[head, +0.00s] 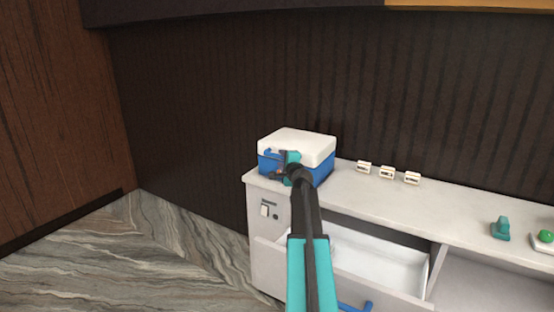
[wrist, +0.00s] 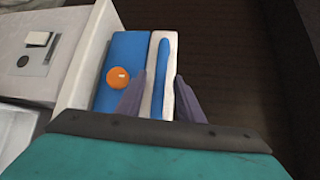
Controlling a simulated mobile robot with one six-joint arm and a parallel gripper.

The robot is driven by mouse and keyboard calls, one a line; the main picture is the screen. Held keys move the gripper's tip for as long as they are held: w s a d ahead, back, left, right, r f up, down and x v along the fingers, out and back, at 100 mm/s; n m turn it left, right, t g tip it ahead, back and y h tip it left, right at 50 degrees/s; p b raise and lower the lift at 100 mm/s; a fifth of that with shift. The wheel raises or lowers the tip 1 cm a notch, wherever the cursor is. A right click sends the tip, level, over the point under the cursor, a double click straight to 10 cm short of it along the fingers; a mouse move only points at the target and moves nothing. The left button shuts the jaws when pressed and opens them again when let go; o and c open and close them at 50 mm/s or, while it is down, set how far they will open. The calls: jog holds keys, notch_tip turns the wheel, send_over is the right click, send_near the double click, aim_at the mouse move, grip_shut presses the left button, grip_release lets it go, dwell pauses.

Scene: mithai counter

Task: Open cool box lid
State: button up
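The cool box (head: 320,174) has a blue body and a white lid (head: 300,143), and stands on the left end of the counter. The lid lies closed on the body. In the wrist view the blue body (wrist: 122,55) shows beside the white lid edge (wrist: 155,68), which carries a long blue handle (wrist: 163,65). An orange round knob (wrist: 118,77) is on the body. My gripper (head: 275,162) is at the box's front. In the wrist view its two fingers (wrist: 160,95) are apart, one on either side of the lid edge. Contact cannot be told.
The pale counter (head: 345,184) runs right, bearing several small white blocks (head: 387,172), a teal object (head: 501,229) and a green ball on a pale base (head: 545,236). Below, a drawer (head: 380,262) stands open. A dark ribbed wall is behind; the marbled floor (head: 120,260) at left is clear.

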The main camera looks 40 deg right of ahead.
aim_at(281, 158)
jog(key=shift+x, duration=1.75)
